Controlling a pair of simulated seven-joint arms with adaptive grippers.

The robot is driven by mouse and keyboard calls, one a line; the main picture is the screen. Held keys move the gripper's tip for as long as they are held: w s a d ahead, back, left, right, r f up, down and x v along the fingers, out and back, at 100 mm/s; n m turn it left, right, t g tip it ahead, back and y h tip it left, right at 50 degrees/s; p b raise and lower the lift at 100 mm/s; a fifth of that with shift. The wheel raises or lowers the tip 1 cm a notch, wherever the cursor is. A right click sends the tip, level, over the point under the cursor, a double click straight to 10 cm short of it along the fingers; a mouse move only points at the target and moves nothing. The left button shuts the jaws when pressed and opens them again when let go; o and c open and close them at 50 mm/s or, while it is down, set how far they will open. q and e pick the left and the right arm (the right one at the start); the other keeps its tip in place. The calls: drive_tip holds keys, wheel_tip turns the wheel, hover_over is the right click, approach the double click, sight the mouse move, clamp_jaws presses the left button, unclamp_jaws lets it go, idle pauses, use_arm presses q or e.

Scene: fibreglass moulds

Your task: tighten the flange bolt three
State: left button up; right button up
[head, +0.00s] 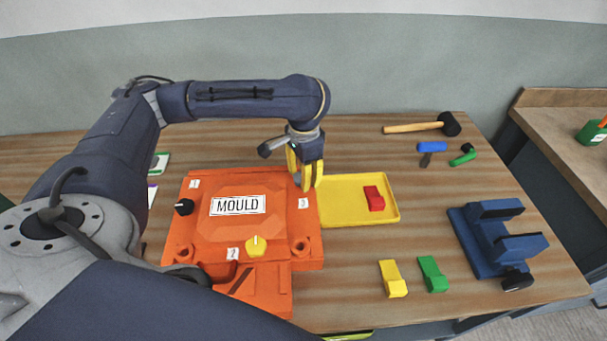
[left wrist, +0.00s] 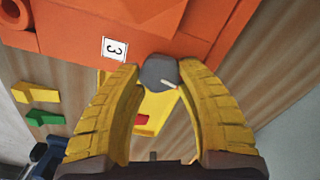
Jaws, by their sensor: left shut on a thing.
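The orange mould (head: 265,183) lies on the table, with a white "MOULD" plate on its raised middle. My left gripper (head: 305,181) points down at its far right corner, by the label 3 (head: 303,203). In the left wrist view, its yellow fingers (left wrist: 160,73) are shut on the dark grey head of flange bolt three (left wrist: 158,72), which has a pale mark. A black bolt knob (head: 184,206) is near label 1 and a yellow one (head: 256,246) near label 2. My right gripper is not in view.
A yellow tray (head: 345,219) holding a red block (head: 374,198) is right of the mould. Yellow (head: 393,279) and green (head: 433,275) blocks lie in front. A blue vise (head: 495,240) stands at right, a mallet (head: 425,126) at the back.

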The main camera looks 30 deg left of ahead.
use_arm(q)
drive_tip(key=m, duration=0.6)
drive_tip(key=shift+s+d, duration=0.1)
drive_tip(key=shift+d, duration=0.05)
drive_tip(key=m, duration=0.5)
drive_tip(key=shift+s, duration=0.2)
drive_tip(key=shift+m, duration=0.4)
drive_tip(key=o, duration=1.2)
drive_tip(key=shift+d, duration=0.1)
drive_tip(key=shift+r, duration=4)
drive_tip(key=shift+w, duration=0.1)
